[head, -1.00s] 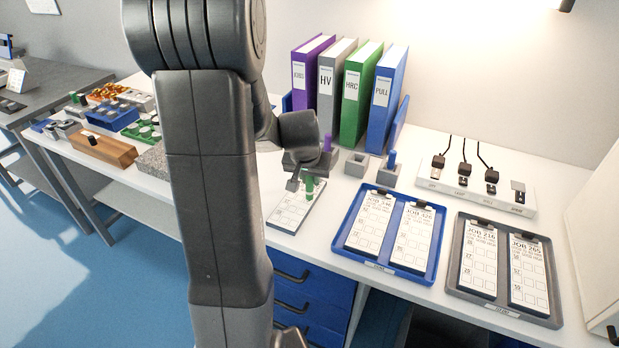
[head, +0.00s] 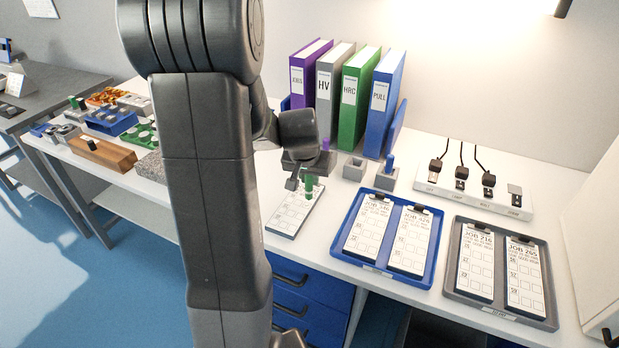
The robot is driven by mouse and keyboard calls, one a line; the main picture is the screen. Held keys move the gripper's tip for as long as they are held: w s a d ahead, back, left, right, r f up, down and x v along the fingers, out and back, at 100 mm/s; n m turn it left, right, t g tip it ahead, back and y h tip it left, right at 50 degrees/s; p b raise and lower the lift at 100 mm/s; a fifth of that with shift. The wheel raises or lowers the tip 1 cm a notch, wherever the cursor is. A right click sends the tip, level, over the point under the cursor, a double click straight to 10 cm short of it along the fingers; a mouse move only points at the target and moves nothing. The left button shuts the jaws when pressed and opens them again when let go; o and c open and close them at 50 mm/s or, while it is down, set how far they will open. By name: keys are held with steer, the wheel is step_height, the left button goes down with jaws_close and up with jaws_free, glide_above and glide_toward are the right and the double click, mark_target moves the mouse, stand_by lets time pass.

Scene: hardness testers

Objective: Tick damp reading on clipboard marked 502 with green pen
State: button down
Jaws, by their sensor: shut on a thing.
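My gripper (head: 307,182) is shut on the green pen (head: 309,187) and holds it upright over a clipboard (head: 293,212) lying alone on the white bench. The pen's lower end is at or just above the sheet; I cannot tell if it touches. The clipboard's sheet shows rows of small boxes. Its number is too small to read, and its upper part is partly hidden by my gripper. My arm hides the bench to the left of it.
A blue tray (head: 381,270) and a grey tray (head: 500,311) each hold two clipboards on the right. Pen holders (head: 386,178), upright binders (head: 358,105) and a white strip with cables (head: 470,194) stand behind. A wooden block (head: 103,153) and sample trays sit left.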

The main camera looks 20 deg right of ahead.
steer(key=shift+r+p, duration=1.4)
steer(key=shift+r, duration=0.8)
